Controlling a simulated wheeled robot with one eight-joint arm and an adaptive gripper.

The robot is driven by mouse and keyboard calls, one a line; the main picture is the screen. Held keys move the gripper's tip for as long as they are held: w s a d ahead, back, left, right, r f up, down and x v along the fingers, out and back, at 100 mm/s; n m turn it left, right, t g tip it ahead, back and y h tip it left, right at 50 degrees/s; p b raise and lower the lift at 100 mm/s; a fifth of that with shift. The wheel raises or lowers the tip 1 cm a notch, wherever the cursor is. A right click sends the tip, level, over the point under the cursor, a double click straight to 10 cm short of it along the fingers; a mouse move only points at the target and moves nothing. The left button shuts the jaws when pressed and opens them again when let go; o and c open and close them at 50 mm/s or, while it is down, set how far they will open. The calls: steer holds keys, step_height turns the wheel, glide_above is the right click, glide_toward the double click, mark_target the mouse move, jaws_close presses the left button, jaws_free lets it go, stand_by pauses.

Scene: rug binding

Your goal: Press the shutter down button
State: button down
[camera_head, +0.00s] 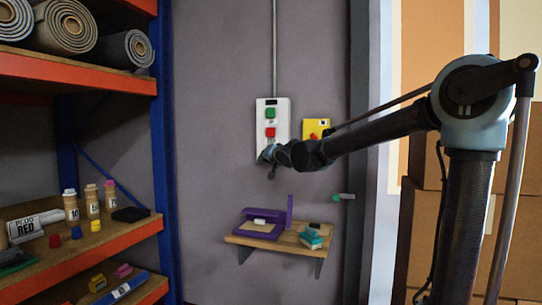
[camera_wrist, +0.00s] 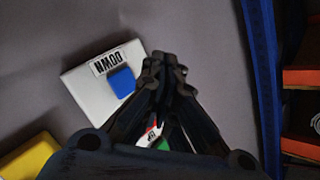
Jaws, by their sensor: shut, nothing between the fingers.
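A white control box (camera_head: 281,108) hangs on the grey wall, with a green button (camera_head: 270,113) above a red button (camera_head: 270,132). My gripper (camera_head: 271,172) is in front of the box's lower end and hides it in the head view. In the wrist view a blue button (camera_wrist: 122,82) sits on the box (camera_wrist: 85,93) beside a label reading DOWN (camera_wrist: 118,57), upside down there. My gripper (camera_wrist: 162,62) is shut and empty, its tips just right of the blue button in that view. I cannot tell whether they touch the box.
A yellow box (camera_head: 311,126) is mounted right of the control box. A small wooden shelf (camera_head: 265,242) with purple items juts out below. A blue-and-orange rack (camera_head: 120,83) with rolled rugs stands at left. Stacked cardboard boxes (camera_head: 425,235) stand at right.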

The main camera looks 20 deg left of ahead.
steer(key=shift+a+r, duration=0.15)
steer(key=shift+a, duration=0.4)
steer(key=w, duration=0.8)
steer(key=shift+w+d, duration=0.3)
steer(key=shift+d, duration=0.05)
